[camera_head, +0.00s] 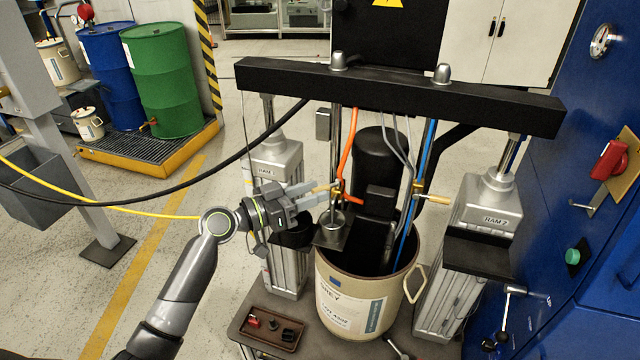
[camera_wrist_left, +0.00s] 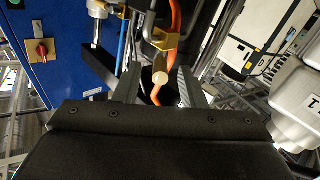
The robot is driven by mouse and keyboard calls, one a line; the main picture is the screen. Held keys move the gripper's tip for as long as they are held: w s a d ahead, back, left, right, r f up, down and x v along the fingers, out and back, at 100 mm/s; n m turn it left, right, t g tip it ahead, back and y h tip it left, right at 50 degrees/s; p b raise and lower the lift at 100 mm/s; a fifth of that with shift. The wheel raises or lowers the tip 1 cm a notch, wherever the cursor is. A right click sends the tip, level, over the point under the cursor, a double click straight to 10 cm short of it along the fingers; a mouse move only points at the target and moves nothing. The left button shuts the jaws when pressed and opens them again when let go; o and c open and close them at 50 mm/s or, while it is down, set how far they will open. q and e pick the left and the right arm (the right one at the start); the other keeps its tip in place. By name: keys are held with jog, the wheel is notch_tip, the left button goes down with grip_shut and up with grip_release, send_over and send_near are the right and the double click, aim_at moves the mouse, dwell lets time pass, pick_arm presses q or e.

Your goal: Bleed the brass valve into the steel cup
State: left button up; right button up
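The brass valve (camera_head: 339,189) sits on the pipework under the black crossbeam, left of the pump's middle. In the left wrist view its brass bracket (camera_wrist_left: 163,40) and pale round-ended handle (camera_wrist_left: 160,71) show. My left gripper (camera_head: 318,188) reaches it from the left. In the wrist view the gripper (camera_wrist_left: 160,88) is open, its fingers on either side of the handle with gaps between. The steel cup (camera_head: 334,222) stands on a small dark plate below the valve, above the drum's left rim. Its inside is too small to read. My right gripper is not in view.
An open cream drum (camera_head: 350,291) stands below, between two rams (camera_head: 280,165) (camera_head: 486,205). A second brass fitting with a pale handle (camera_head: 432,198) is to the right. Hoses hang from the crossbeam (camera_head: 400,93). A brown tray (camera_head: 272,329) lies front left.

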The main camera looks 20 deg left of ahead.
aim_at(325, 188)
pick_arm(q)
jog(key=shift+x, duration=1.25)
